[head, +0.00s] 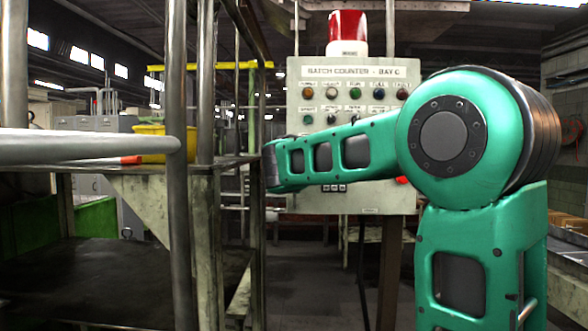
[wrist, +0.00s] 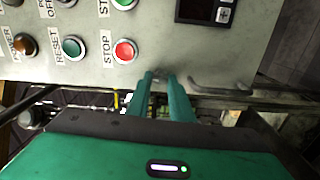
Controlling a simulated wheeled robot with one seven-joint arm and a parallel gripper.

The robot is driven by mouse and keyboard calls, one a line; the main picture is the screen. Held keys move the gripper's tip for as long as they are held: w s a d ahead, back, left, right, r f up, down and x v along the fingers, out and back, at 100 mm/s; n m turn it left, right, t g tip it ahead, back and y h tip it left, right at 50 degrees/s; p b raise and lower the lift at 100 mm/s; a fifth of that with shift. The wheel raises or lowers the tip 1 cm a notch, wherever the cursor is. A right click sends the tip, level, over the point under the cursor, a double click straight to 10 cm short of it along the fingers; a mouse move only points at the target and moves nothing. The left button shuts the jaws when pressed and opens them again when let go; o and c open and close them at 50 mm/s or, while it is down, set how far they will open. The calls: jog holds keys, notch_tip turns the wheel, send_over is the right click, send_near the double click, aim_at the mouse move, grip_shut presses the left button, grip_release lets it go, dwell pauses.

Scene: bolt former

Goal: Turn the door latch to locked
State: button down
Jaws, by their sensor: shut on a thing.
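The grey control cabinet (head: 300,92), labelled "BATCH COUNTER - BAY C", stands ahead in the head view, partly covered by my green arm. In the wrist view its panel (wrist: 150,30) appears rotated and fills the top. My gripper (wrist: 160,77) is at the panel's lower edge in the wrist view. Its two green fingers are close together, on either side of a small metallic piece, the door latch (wrist: 159,72). The latch is mostly hidden between the fingertips, and I cannot tell its turn angle. My gripper does not show in the head view.
A red stop button (wrist: 124,51) and a green reset button (wrist: 73,47) sit near the fingers. A bent metal handle (wrist: 222,88) lies right of them. A red beacon (head: 348,30) tops the cabinet. A metal rack post (head: 181,220) and yellow bin (head: 150,130) stand left.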

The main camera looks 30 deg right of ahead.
jog(key=shift+w+a+f+n, duration=0.1)
jog(key=shift+f+n, duration=0.15)
jog(key=shift+n, duration=0.25)
jog(key=c, duration=1.6)
grip_release()
jog(key=shift+r, duration=0.1)
jog(key=v, duration=1)
jog(key=shift+s+a, duration=0.25)
jog(key=shift+s, duration=0.05)
